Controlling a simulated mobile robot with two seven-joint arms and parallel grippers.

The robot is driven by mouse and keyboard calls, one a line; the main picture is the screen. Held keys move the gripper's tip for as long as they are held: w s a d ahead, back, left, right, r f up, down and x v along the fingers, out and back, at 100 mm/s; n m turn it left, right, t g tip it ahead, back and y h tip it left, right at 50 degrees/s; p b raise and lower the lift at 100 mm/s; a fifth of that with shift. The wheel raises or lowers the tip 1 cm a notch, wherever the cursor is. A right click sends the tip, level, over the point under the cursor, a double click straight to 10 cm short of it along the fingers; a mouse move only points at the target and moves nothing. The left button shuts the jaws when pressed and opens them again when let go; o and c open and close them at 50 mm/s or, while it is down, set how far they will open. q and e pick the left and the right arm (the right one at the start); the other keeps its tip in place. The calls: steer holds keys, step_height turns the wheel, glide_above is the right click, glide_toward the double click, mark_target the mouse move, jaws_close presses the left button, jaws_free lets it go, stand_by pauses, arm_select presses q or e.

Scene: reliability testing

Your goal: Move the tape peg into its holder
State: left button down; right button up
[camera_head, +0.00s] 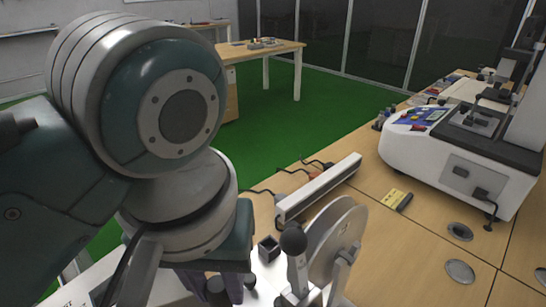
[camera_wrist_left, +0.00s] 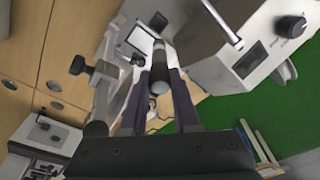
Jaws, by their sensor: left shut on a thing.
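My left gripper (camera_head: 214,284) points down at the lower middle of the head view, partly cut off by the frame edge. In the left wrist view its two dark fingers (camera_wrist_left: 160,78) are closed around a dark cylindrical peg with a grey end (camera_wrist_left: 159,73), which I take for the tape peg. A small black square socket (camera_head: 268,247), which may be the holder, stands to the right of the gripper in the head view. The peg appears apart from it. My right gripper is not in view.
A grey disc device (camera_head: 335,240) with a black knob (camera_head: 293,241) stands close to the right of the gripper. A white power strip (camera_head: 318,187) lies behind it. A white test machine (camera_head: 455,140) stands at the right. The wooden table between is mostly clear.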

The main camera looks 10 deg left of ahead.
arm_select(q)
steer(key=shift+f+b, duration=0.9)
steer(key=shift+f, duration=1.45)
steer(key=shift+f+b, duration=1.75)
steer(key=shift+f, duration=2.05)
